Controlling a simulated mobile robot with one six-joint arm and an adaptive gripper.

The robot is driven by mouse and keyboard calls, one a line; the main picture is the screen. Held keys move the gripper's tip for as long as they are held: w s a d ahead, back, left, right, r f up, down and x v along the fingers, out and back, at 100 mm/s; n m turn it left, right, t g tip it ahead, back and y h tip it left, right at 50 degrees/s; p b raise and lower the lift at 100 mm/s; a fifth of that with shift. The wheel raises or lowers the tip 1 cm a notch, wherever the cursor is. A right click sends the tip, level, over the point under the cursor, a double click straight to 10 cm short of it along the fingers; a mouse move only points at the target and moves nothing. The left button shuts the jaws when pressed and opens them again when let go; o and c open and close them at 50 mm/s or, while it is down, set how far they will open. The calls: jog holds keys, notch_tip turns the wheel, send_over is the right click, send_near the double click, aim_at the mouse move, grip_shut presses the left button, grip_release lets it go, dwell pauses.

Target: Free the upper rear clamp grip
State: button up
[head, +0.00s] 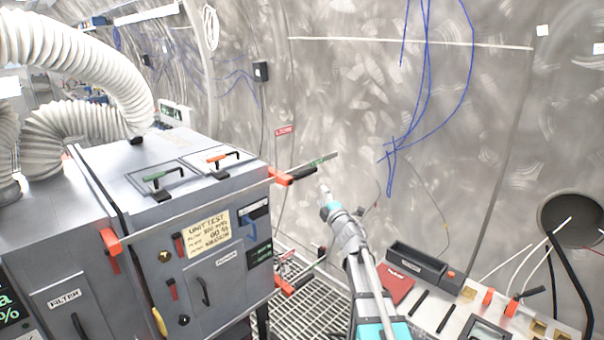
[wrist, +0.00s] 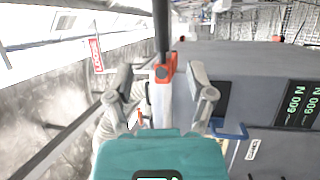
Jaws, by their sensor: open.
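The grey cabinet unit (head: 150,200) stands at the left in the head view. An orange-red clamp with a black grip (head: 293,175) sticks out from its upper right edge. In the wrist view, that clamp's orange-red part (wrist: 165,68) and its dark bar (wrist: 161,28) appear between the finger lines. My gripper (head: 325,190) is to the right of and slightly below the clamp in the head view. In the wrist view, my gripper (wrist: 161,82) has its fingers spread either side of the clamp. I see no clear contact; the depth between them is hard to tell.
A lower orange-red clamp (head: 290,286) sticks out below on the same side. A red tag (head: 284,131) is behind the upper clamp. A bench with a dark tray (head: 422,266) and leads stands at the right. Blue cables (head: 391,152) hang on the curved wall.

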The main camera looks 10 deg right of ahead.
aim_at(307, 173)
dwell(0.3)
jog(key=p+x, duration=0.2)
jog(key=x, duration=1.1)
jog(key=shift+w+a+r, duration=0.15)
jog(key=shift+w, duration=0.2)
